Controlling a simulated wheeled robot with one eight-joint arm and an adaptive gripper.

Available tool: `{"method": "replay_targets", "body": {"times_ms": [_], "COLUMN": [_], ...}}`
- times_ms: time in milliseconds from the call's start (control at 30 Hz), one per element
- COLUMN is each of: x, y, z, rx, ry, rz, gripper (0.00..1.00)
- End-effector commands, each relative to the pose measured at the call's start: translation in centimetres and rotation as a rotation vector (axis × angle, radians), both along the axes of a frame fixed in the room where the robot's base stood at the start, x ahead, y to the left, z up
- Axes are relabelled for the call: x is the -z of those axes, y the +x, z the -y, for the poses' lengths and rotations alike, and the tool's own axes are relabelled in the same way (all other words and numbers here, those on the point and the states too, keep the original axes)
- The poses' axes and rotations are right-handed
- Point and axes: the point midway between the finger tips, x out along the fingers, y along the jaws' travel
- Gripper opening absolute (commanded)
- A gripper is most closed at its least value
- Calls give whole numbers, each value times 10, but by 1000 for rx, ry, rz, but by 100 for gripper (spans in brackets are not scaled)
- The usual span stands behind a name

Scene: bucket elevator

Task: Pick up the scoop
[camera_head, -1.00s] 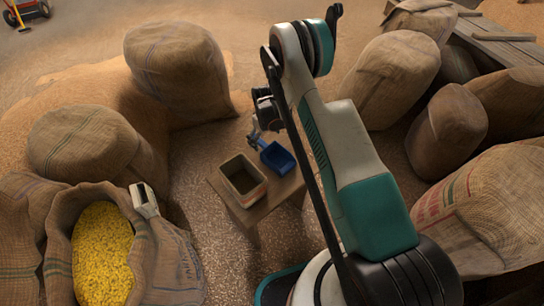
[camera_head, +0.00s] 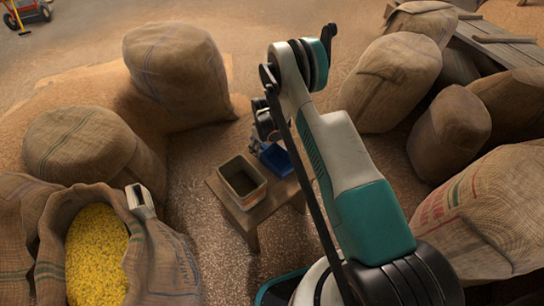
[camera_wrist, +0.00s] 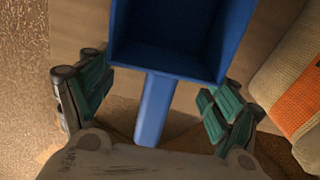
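The blue scoop (camera_head: 277,158) rests on a small wooden stool (camera_head: 247,218), beside the open tin. In the wrist view the scoop's square tray (camera_wrist: 180,35) is at the top and its blue handle (camera_wrist: 154,108) points down toward me. My gripper (camera_wrist: 157,100) is open, with one green-padded finger left of the handle and one right of it. Both fingers look apart from the handle. In the head view my gripper and wrist partly hide the scoop and cover its handle.
An open tin (camera_head: 242,182) stands close to the scoop; its orange band (camera_wrist: 302,98) shows at the right of the wrist view. An open sack of yellow grain (camera_head: 97,255) is at lower left. Other full sacks (camera_head: 176,72) stand around the stool.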

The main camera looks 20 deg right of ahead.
Motion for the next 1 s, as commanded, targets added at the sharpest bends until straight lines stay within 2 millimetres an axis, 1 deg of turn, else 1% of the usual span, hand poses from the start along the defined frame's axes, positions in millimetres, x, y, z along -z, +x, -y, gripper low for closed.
{"method": "replay_targets", "body": {"times_ms": [33, 67, 100, 400, 567, 667, 767, 867, 1000], "x": [0, 0, 0, -1, -10, -22, -40, -65, -106], "y": [0, 0, 0, 0, 0, 0, 0, 0, 0], "z": [0, 0, 0, 0, 0, 0, 0, 0, 0], "rx": [0, 0, 0, 0, 0, 0, 0, 0, 0], "ry": [0, 0, 0, 0, 0, 0, 0, 0, 0], "rz": [0, 0, 0, 0, 0, 0, 0, 0, 0], "gripper": [57, 50, 49, 49, 49, 49, 49, 49, 49]}}
